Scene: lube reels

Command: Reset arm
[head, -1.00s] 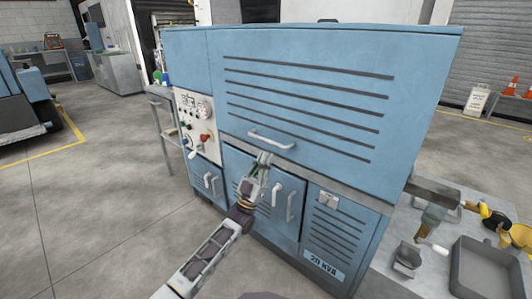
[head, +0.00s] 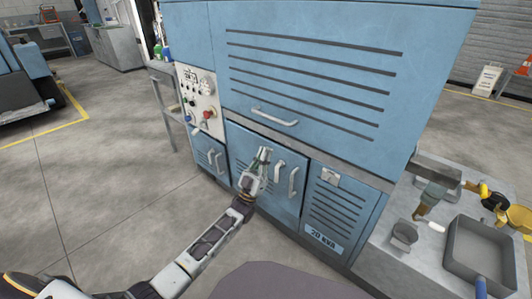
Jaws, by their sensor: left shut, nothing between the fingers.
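My left gripper (head: 263,156) is in front of the lower doors of a large blue cabinet marked 20 KVA (head: 320,65). Its fingers are shut with nothing between them. It is just left of the white door handles (head: 279,173) and below the long horizontal handle (head: 274,117). I cannot tell whether it touches the door. My left arm reaches up from the lower left. My right gripper does not show.
A control panel (head: 197,97) with knobs is on the cabinet's left part. Open concrete floor (head: 100,195) lies to the left.

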